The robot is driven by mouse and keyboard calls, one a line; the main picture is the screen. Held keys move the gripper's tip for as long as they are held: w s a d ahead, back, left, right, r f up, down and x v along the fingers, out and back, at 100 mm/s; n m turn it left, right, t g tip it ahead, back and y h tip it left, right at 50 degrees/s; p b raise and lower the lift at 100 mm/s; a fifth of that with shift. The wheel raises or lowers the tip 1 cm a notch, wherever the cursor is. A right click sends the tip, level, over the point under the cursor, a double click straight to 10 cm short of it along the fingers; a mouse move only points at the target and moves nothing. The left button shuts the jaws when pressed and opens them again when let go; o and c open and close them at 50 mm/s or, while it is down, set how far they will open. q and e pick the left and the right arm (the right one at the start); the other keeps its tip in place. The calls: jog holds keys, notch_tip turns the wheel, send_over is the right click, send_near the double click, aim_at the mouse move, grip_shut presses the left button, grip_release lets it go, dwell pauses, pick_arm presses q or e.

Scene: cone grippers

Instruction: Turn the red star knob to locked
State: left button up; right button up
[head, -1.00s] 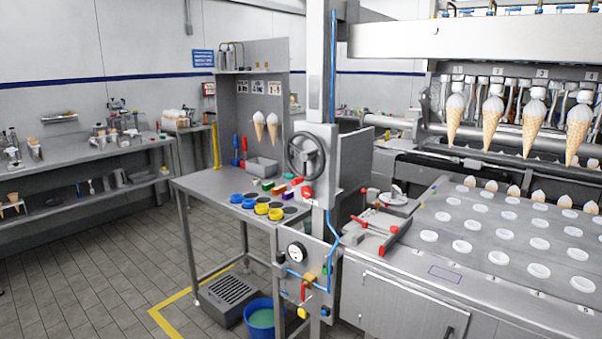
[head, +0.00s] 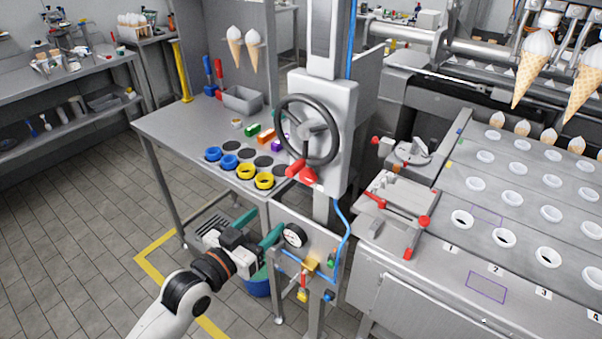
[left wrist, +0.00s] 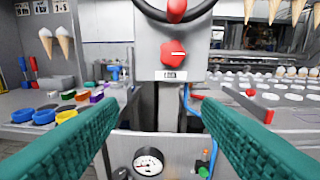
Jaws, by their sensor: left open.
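The red star knob (head: 308,176) sits on the pale column housing, low under the dark handwheel (head: 308,130). In the left wrist view the knob (left wrist: 173,53) is upper centre, with a pale pointer mark on it and a small label (left wrist: 170,75) below, too small to read surely. The wheel's red handle (left wrist: 177,10) hangs just above it and partly overlaps the knob in the head view. My left gripper (head: 268,222) is open and empty, with green fingers apart, below and left of the knob and not touching it. My right gripper is out of view.
A panel with a round gauge (head: 294,236) and small coloured valves is close to my left fingers. A table (head: 170,122) with blue and yellow rings stands left. A machine with red-handled fixtures (head: 395,205) is at the right. A blue bucket (head: 258,287) is below.

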aim_at(305, 179)
pick_arm(q)
jog(key=shift+m+h, duration=0.3)
jog(key=shift+h, duration=0.3)
jog(key=w+d+r, duration=0.1)
jog(key=w+d, duration=0.1)
jog(key=w+d+r+p, duration=0.1)
jog(key=w+d, duration=0.1)
jog(key=w, duration=0.1)
jog(key=w+d+r+p, duration=0.1)
jog(key=w+d+r, duration=0.1)
jog(key=d, duration=0.1)
jog(key=shift+w+d, duration=0.1)
jog(key=shift+w, duration=0.3)
jog(key=shift+w+d+f, duration=0.15)
jog(key=shift+w+d, duration=0.3)
jog(key=shift+w, duration=0.15)
jog(key=shift+c, duration=0.2)
jog(key=c, duration=0.9)
